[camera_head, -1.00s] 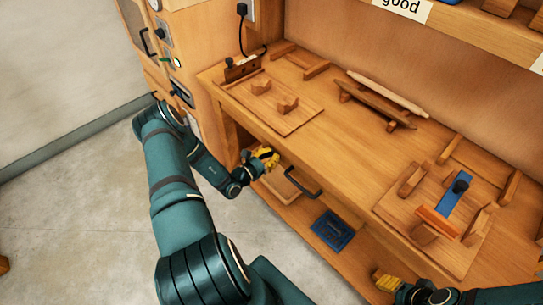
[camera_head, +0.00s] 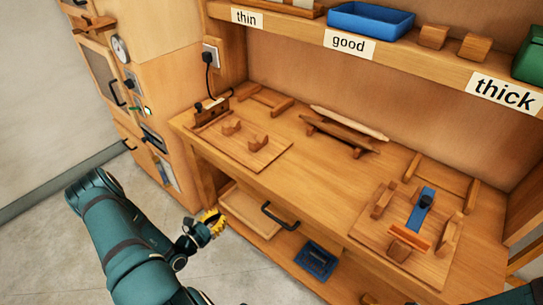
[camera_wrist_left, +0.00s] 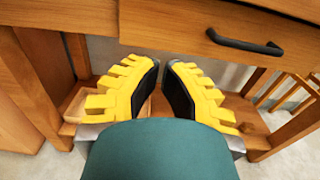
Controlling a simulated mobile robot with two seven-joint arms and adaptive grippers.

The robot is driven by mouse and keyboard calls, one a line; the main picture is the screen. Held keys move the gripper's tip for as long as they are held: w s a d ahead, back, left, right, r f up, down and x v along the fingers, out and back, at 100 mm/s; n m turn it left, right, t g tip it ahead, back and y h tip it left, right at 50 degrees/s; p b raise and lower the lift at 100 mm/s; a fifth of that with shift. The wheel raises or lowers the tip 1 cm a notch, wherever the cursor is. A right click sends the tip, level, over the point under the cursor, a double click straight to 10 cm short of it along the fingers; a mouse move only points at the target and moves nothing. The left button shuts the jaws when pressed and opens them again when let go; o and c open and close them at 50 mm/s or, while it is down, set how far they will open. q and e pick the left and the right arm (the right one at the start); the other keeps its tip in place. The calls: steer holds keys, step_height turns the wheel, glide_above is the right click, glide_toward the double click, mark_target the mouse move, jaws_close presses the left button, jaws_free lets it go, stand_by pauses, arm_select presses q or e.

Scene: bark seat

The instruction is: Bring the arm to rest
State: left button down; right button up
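My left gripper (camera_head: 212,223), with yellow fingers, hangs in front of the workbench's left part, below the tabletop and beside the lower shelf. In the left wrist view its two fingers (camera_wrist_left: 162,68) stand apart with a narrow gap and nothing between them. Their tips point toward the space under the drawer. My left arm reaches in from the bottom left of the head view.
The workbench (camera_head: 320,190) carries wooden fixtures and a blue-handled tool (camera_head: 423,207). A drawer handle (camera_head: 278,217) sticks out near the left gripper; it also shows in the left wrist view (camera_wrist_left: 245,43). A blue tray (camera_head: 316,260) lies on the lower shelf. Open floor lies left.

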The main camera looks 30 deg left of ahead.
arm_select(q)
steer(key=shift+d, duration=0.1)
steer(key=w+d+m+g+h, duration=0.2)
steer(key=d+m+g+h, duration=0.75)
steer(key=d, duration=1.05)
steer(key=s+d+m+g+y, duration=0.3)
steer(key=s+d+m+g, duration=0.6)
steer(key=d+m+g, duration=0.3)
steer(key=w+d+r+m+t+y, duration=0.4)
steer(key=m+t, duration=0.1)
steer(key=m, duration=0.7)
steer(key=shift+w+r, duration=0.15)
steer(key=shift+r, duration=0.05)
